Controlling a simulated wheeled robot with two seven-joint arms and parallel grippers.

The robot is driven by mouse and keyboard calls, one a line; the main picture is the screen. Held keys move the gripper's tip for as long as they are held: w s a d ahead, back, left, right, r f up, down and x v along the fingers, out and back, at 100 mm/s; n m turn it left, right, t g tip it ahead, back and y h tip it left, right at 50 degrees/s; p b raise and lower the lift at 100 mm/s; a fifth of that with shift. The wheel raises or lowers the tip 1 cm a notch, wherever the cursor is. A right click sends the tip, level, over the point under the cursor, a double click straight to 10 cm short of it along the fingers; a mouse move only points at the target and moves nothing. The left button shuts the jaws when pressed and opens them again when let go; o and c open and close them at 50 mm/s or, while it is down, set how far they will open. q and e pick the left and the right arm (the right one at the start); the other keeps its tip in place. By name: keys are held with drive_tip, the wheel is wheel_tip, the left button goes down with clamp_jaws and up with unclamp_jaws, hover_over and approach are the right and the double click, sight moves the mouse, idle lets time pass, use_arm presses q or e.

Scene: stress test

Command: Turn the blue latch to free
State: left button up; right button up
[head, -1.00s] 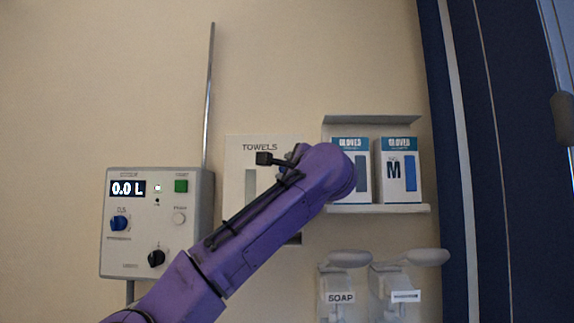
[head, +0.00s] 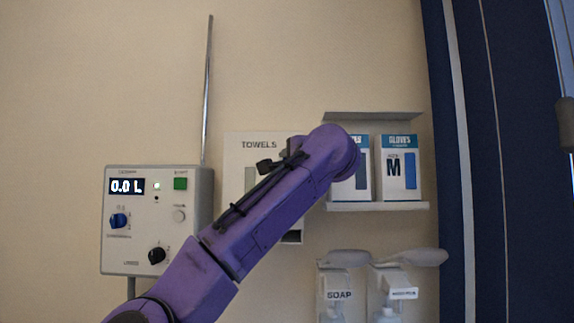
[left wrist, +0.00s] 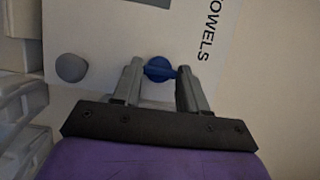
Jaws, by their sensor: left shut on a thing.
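The blue latch (left wrist: 160,68) sits on the front of the white towel dispenser, which shows in the left wrist view (left wrist: 110,35). My left gripper (left wrist: 160,76) has one finger on each side of the latch and is shut on it. The latch's handle lies about level across the wrist picture, between the fingers. In the head view the towel dispenser (head: 240,150) is partly covered by my purple left arm, which hides the latch and the gripper. My right gripper is in neither view.
A control panel (head: 190,245) with a blue knob (head: 119,220) stands left of my arm. A shelf (head: 375,206) with glove boxes (head: 400,167) is at right, above the soap dispenser (head: 335,295). A grey round knob (left wrist: 71,67) sits beside the latch.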

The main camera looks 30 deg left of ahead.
use_arm(q)
drive_tip(key=shift+r, duration=0.15)
drive_tip(key=o, duration=1.1)
drive_tip(key=shift+c, duration=0.2)
drive_tip(key=shift+w, duration=0.25)
drive_tip(key=b+v, duration=0.3)
drive_tip(key=v, duration=0.7)
drive_tip(key=shift+s+d+b, duration=0.15)
drive_tip(key=shift+d+b, duration=0.1)
drive_tip(key=shift+b, duration=0.15)
